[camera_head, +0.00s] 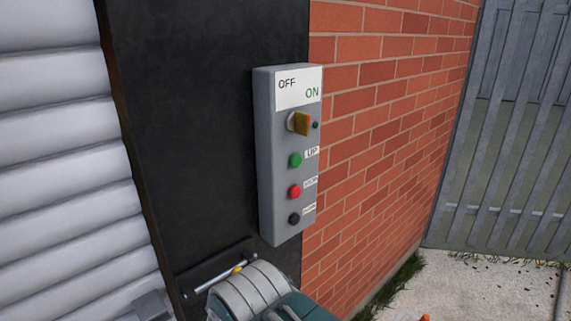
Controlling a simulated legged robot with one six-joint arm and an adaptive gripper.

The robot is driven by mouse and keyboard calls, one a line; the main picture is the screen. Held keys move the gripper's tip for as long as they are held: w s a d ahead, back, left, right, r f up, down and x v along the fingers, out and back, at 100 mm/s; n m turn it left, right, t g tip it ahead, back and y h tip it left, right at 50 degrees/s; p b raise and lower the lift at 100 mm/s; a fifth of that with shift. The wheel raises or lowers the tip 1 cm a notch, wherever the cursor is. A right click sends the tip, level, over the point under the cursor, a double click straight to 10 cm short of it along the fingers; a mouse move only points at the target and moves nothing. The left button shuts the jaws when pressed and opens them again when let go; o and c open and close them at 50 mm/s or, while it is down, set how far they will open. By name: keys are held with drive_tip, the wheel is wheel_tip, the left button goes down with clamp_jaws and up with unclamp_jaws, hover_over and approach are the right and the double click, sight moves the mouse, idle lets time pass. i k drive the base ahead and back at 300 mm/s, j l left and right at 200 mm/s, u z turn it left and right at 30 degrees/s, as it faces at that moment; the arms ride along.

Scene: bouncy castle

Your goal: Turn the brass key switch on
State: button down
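The brass key switch (301,123) sits near the top of a grey control box (265,160), under a white label reading OFF at left and ON in green at right. Its key sticks out toward me; its exact angle is hard to tell. Below it are a green button (296,160), a red button (295,191) and a black button (294,219). My arm shows in part at the bottom of the view, below the box and apart from the switch. My gripper's fingertips are not clearly seen.
The box is mounted on a black panel (200,130) beside a red brick wall (375,130). A white roller shutter (60,150) is at left. A horizontal metal bar (218,276) is low on the panel. A grey slatted gate (510,130) and concrete ground (480,285) are at right.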

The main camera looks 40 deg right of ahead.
sight(298, 123)
drive_tip(key=z, duration=1.3)
drive_tip(key=k+u, duration=0.1)
drive_tip(key=k, duration=0.05)
